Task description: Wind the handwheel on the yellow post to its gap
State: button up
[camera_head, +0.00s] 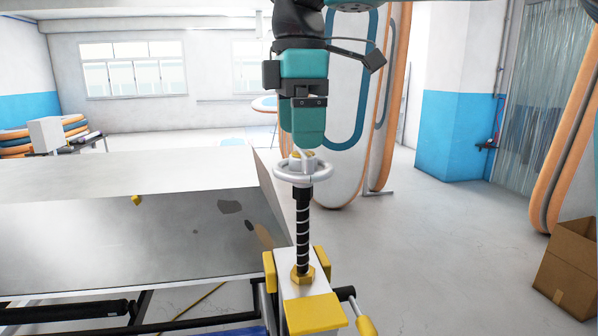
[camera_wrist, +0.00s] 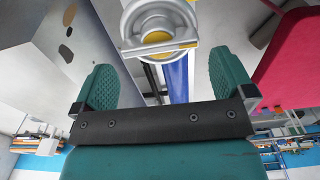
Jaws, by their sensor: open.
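The white handwheel (camera_head: 303,180) sits level on top of a black threaded screw (camera_head: 303,230). The screw rises from a brass-coloured nut on the yellow-and-white post head (camera_head: 314,312). A small yellowish part shows at the wheel's hub. My gripper (camera_head: 303,142) points down just above the wheel, with its teal fingers overlapping in this view. In the wrist view the gripper (camera_wrist: 164,80) has its fingers wide apart with nothing between them. The handwheel (camera_wrist: 157,18) shows ahead of the fingers, cut by the top edge. I cannot make out the gap.
A grey metal-topped bench (camera_head: 130,235) stands close on the left. Inflatable boards (camera_head: 345,110) stand behind the wheel, and a cardboard box (camera_head: 570,270) lies at the lower right. The floor (camera_head: 430,240) right of the post is clear.

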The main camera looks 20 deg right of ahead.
jog(key=shift+f+b, duration=1.1)
jog(key=shift+f, duration=0.5)
jog(key=shift+c, duration=0.5)
jog(key=c, duration=0.5)
jog(key=shift+c, duration=0.2)
jog(key=shift+m, duration=0.3)
jog(key=m, duration=0.6)
jog(key=shift+w, duration=0.15)
jog(key=m+b, duration=0.1)
jog(key=m, duration=0.2)
jog(key=shift+d+r+m, duration=0.1)
jog(key=shift+d+m, duration=0.05)
jog(key=shift+m, duration=0.25)
jog(key=shift+w+d+m, duration=0.1)
jog(key=shift+m, duration=1.8)
jog(key=shift+r, duration=0.1)
